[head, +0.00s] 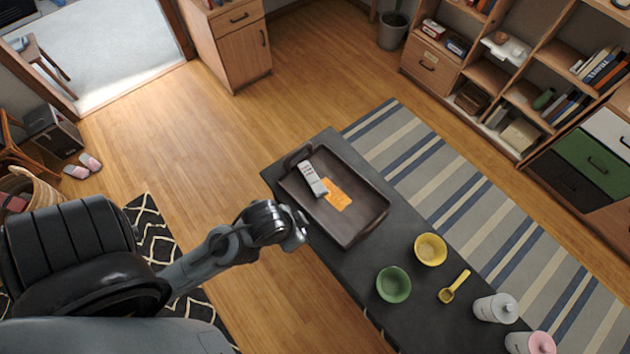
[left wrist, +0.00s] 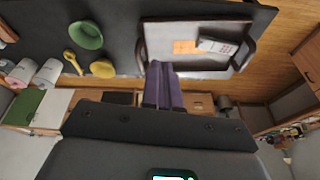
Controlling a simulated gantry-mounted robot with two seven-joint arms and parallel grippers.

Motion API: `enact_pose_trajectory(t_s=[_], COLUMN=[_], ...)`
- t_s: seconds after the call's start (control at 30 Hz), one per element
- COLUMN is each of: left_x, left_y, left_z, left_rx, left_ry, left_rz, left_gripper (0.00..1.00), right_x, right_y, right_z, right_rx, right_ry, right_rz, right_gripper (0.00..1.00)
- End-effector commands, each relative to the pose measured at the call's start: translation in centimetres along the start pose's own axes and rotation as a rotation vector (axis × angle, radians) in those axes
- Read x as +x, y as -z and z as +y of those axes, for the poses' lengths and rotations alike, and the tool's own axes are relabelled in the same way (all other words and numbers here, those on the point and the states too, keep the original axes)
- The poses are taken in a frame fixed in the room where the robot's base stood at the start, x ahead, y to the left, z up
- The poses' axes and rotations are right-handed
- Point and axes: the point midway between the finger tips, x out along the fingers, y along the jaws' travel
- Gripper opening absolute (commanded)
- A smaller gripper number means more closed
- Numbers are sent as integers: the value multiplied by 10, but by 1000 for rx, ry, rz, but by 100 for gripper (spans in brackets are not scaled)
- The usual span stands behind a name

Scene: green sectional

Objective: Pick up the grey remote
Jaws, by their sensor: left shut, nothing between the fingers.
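The grey remote (head: 312,179) lies in a dark tray (head: 347,232) on the black table, beside an orange card (head: 338,195). The remote also shows in the left wrist view (left wrist: 218,46), near the tray's handle end, with the orange card (left wrist: 186,47) next to it. My left gripper (head: 302,236) is beside the tray's near side in the head view, apart from the remote. In the left wrist view its two purplish fingers (left wrist: 160,68) are together with nothing between them. My right gripper is not in view.
On the black table (head: 345,272), a green bowl (head: 393,285), a yellow bowl (head: 430,249), a yellow scoop (head: 454,287) and lidded canisters (head: 496,308) stand toward the lower right. The tray's raised rim surrounds the remote. Shelves stand at the upper right, beyond a striped rug (head: 440,175).

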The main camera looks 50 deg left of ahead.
Motion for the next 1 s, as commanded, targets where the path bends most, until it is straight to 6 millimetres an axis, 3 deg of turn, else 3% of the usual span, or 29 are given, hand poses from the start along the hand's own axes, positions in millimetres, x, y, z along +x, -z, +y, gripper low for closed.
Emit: enact_pose_trajectory(t_s=[0.23,0.77,1.0], left_x=[0,0,0], left_y=[0,0,0], left_z=[0,0,0], left_rx=[0,0,0], left_ry=[0,0,0], left_rz=[0,0,0], left_gripper=[3,83,83], right_x=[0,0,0], right_y=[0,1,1], right_z=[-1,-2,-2], right_rx=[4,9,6], right_ry=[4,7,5], right_rz=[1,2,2], right_gripper=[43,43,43])
